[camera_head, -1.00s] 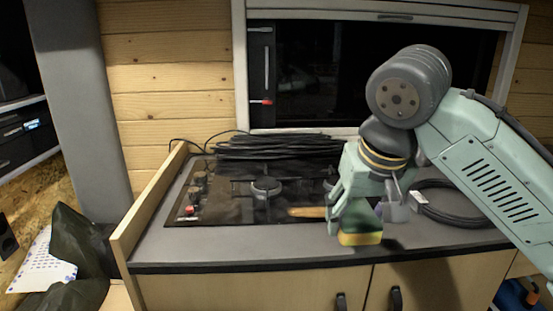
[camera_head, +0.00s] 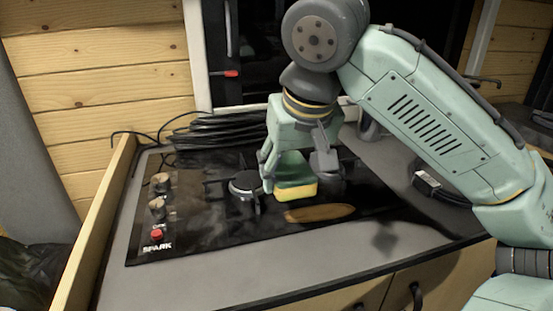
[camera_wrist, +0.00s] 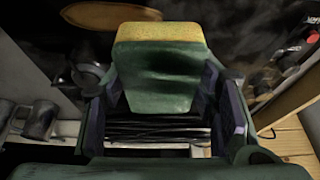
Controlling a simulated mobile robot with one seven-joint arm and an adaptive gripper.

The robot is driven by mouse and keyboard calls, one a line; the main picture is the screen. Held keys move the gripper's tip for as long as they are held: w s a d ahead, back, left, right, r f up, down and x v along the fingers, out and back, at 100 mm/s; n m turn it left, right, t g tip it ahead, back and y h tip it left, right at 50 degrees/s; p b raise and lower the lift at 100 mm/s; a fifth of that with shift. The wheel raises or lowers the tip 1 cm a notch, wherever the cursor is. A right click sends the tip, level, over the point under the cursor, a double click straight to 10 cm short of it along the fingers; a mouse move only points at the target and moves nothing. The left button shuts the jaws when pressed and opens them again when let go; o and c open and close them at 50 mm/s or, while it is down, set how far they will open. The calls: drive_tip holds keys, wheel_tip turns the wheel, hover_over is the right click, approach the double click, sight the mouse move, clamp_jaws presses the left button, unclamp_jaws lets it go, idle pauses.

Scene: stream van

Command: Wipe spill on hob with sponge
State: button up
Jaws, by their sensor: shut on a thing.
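The sponge (camera_head: 296,186), green with a yellow layer below, is held in my gripper (camera_head: 292,172) above the right half of the hob. My gripper is shut on it. In the wrist view the sponge (camera_wrist: 158,65) fills the middle between the fingers. The black hob (camera_head: 205,225) has knobs and a red button at its left. An orange-brown oval patch, which looks like the spill (camera_head: 320,213), lies on the hob near its front, just in front of the sponge. It also shows at the top left of the wrist view (camera_wrist: 98,16). Whether the sponge touches the hob is unclear.
A burner (camera_head: 244,184) stands left of the sponge. A coil of black cable (camera_head: 215,130) lies behind the hob, and another cable with a plug (camera_head: 440,188) lies to the right. A wooden side panel (camera_head: 95,230) edges the counter (camera_head: 215,285) at left. The front counter strip is clear.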

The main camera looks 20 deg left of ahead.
drive_tip(key=b, duration=0.5)
hover_over(287, 216)
drive_tip(key=s, duration=0.1)
drive_tip(key=shift+s+d+f, duration=0.1)
drive_tip(key=shift+d+f, duration=0.05)
drive_tip(key=shift+f, duration=1.35)
drive_tip(key=shift+d+f, duration=0.15)
drive_tip(key=shift+f, duration=1.35)
drive_tip(key=shift+f+b, duration=0.8)
drive_tip(key=shift+f, duration=0.2)
drive_tip(key=shift+d, duration=0.1)
